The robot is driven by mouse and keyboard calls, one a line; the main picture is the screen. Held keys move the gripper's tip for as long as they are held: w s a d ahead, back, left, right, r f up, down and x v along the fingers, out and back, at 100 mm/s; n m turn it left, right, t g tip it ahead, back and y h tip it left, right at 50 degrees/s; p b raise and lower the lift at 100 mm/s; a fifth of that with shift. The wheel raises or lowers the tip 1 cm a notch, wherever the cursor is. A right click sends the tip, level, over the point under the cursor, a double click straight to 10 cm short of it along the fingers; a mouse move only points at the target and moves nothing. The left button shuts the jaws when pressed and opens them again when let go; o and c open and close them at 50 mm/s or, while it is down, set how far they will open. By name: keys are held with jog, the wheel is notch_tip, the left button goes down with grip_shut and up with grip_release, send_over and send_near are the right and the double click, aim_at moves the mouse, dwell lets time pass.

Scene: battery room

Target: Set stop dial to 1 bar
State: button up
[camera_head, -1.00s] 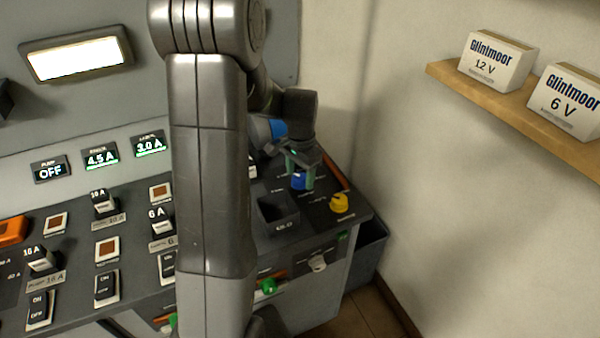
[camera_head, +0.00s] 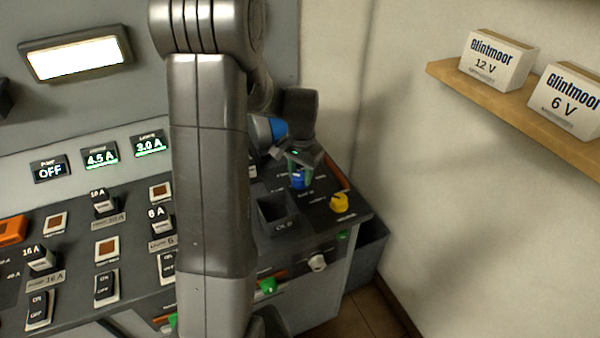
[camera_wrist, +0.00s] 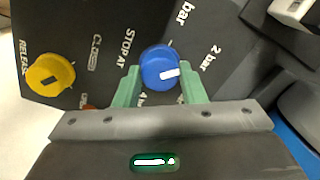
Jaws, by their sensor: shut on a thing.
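The blue stop dial (camera_wrist: 160,67) sits between the two green fingers of my gripper (camera_wrist: 163,86) in the wrist view. The fingers are shut on it from both sides. Its white pointer mark points right and slightly up in that view, toward the side with the "2 bar" label (camera_wrist: 207,60). A label ending in "bar" stands above the dial, with its number cut off or unclear. "STOP AT" is printed to the dial's left. In the head view the blue dial (camera_head: 298,180) shows below my gripper (camera_head: 300,172) at the panel's right end.
A yellow release knob (camera_wrist: 50,75) is left of the dial; the head view shows it (camera_head: 340,203) near the panel's front right. A dark open bin (camera_head: 278,212) stands left of the dial. The wall and a shelf (camera_head: 520,110) with boxes are to the right.

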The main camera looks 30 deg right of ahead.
aim_at(301, 175)
jog(key=n, duration=0.5)
jog(key=shift+w+n, duration=0.1)
jog(key=shift+n, duration=2.2)
jog(key=o, duration=1)
notch_tip(301, 175, up, 14)
jog(key=shift+d, duration=0.15)
jog(key=shift+f, duration=0.15)
jog(key=f, duration=1.3)
jog(key=shift+a+f, duration=0.2)
jog(key=shift+f, duration=0.15)
